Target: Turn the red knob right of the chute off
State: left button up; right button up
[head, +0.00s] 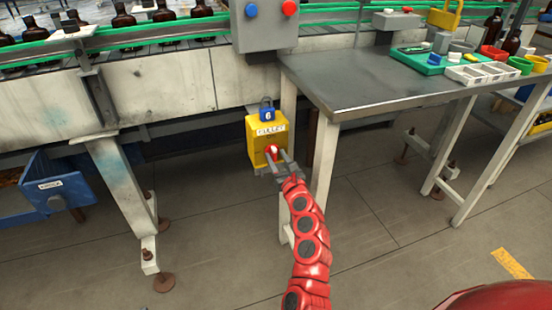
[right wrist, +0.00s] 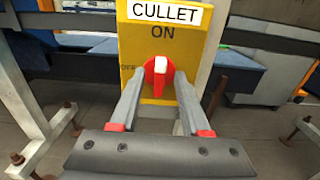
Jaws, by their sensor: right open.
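The red knob (head: 271,149) sits on the front of a yellow box (head: 254,131) labelled CULLET, below the table's left end. In the right wrist view the knob (right wrist: 149,76) has a white-tipped grip bar standing upright, its tip up under the word ON. The word OFF shows to the left of the knob, partly covered. My right gripper (head: 277,159) is open, one finger on each side of the knob. A gap shows between the bar and each finger in the right wrist view. A blue chute (head: 70,190) stands at far left. My left gripper is not in view.
A grey panel (head: 262,30) with blue and red buttons hangs above. A metal table (head: 350,80) and its legs stand close on the right. Bottles line the conveyor behind.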

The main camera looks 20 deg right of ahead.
jog(key=shift+w, duration=0.45)
grip_shut()
jog(key=shift+n, duration=0.3)
jog(key=n, duration=0.3)
jog(key=shift+a+n, duration=0.15)
jog(key=shift+n, duration=0.15)
jog(key=n, duration=0.4)
jog(key=shift+a+n, duration=0.1)
jog(key=shift+n, duration=0.2)
jog(key=n, duration=0.4)
jog(key=shift+f+n, duration=0.15)
jog(key=shift+n, duration=0.15)
jog(key=shift+n+b, duration=0.7)
jog(key=shift+n, duration=1.5)
jog(key=shift+f, duration=0.1)
